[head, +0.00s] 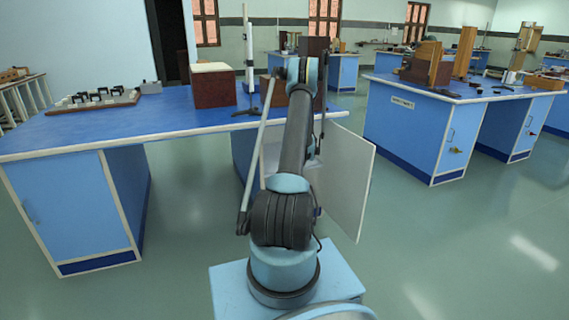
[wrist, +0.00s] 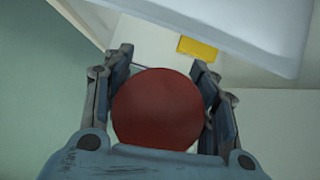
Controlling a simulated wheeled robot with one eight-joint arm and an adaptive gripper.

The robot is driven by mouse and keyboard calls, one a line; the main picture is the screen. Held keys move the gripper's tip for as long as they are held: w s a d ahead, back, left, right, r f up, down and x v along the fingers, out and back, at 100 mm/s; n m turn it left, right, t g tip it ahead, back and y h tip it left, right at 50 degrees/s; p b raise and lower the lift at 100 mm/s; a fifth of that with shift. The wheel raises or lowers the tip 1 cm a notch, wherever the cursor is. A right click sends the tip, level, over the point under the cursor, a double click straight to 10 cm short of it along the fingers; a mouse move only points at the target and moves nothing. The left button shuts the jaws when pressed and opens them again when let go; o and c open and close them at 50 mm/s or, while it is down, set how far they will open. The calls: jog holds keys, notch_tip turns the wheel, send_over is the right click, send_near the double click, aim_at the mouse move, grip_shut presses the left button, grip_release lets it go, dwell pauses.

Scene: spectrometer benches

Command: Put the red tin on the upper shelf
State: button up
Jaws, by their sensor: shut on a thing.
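The red tin (wrist: 158,108) shows as a round dark red face in the wrist view. My gripper (wrist: 162,72) is shut on it, with one finger on each side. A pale shelf-like board (wrist: 245,25) crosses the top of the wrist view, beyond the tin. A yellow patch (wrist: 197,48) lies just below the board's edge; I cannot tell whether the board is the upper shelf. In the head view my arm reaches toward the blue bench, and it hides the gripper, the tin and most of the space under the bench top.
A white door panel (head: 345,180) stands open right of my arm, below the blue bench top (head: 170,112). A brown box (head: 214,88) and a stand (head: 249,60) are on that bench. Another blue bench (head: 410,125) stands at right. The floor between is clear.

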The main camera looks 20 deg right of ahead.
jog(key=shift+w+d+f+m+h, duration=0.15)
jog(key=shift+d+m+h, duration=0.25)
jog(key=shift+d, duration=0.5)
jog(key=w, duration=1.2)
jog(key=w+a, duration=0.1)
jog(key=w, duration=0.5)
notch_tip(320, 180, down, 4)
jog(key=shift+s+r, duration=0.1)
jog(key=shift+r, duration=0.15)
jog(key=o, duration=1.1)
jog(key=shift+o, duration=0.2)
jog(key=shift+r, duration=0.1)
